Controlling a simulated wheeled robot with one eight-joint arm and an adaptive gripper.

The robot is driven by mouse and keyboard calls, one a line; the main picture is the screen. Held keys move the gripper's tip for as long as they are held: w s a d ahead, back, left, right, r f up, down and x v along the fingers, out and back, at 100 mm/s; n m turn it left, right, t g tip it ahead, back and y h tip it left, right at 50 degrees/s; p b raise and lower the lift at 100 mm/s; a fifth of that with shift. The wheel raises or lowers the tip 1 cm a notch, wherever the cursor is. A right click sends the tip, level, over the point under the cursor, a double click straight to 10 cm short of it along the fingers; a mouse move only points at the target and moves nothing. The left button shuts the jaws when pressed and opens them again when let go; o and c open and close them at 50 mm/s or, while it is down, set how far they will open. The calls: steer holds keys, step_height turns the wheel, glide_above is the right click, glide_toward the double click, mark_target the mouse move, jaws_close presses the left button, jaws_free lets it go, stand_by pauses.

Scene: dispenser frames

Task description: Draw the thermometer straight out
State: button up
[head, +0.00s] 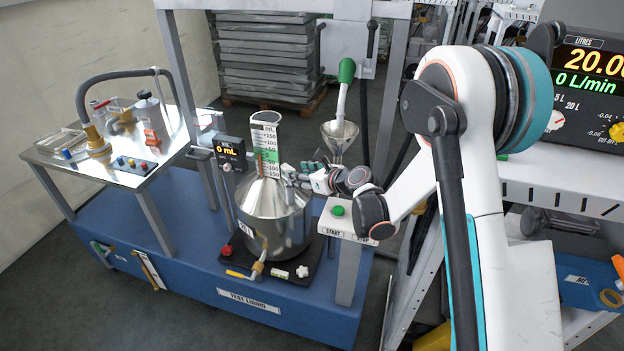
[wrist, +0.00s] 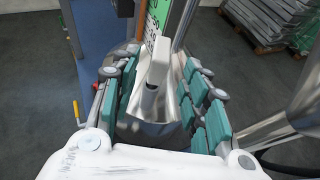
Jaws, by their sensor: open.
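The steel measuring can (head: 270,207) stands on a black base, its scaled neck (head: 266,135) rising upright. My gripper (head: 300,172) is beside the lower neck, just above the can's right shoulder. In the wrist view my gripper (wrist: 160,66) is open, with teal-padded fingers on either side of a slim white piece (wrist: 156,72). This piece slants down toward the can and has a dark band low on it. It looks like the thermometer's upper part, but I cannot be sure. Both pads seem apart from it. In the head view I cannot make out the thermometer.
A funnel (head: 339,133) with a green-handled nozzle (head: 346,72) above it stands right of the neck. A display box (head: 229,152) is to its left. The START/STOP panel (head: 345,218) lies below my wrist. A side table (head: 115,150) is at left.

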steer(key=b+x, duration=0.1)
steer(key=x, duration=0.5)
steer(key=shift+w+a, duration=0.15)
steer(key=shift+c, duration=0.6)
jaws_close()
steer(key=shift+r+p, duration=2.55)
steer(key=shift+r, duration=2.7)
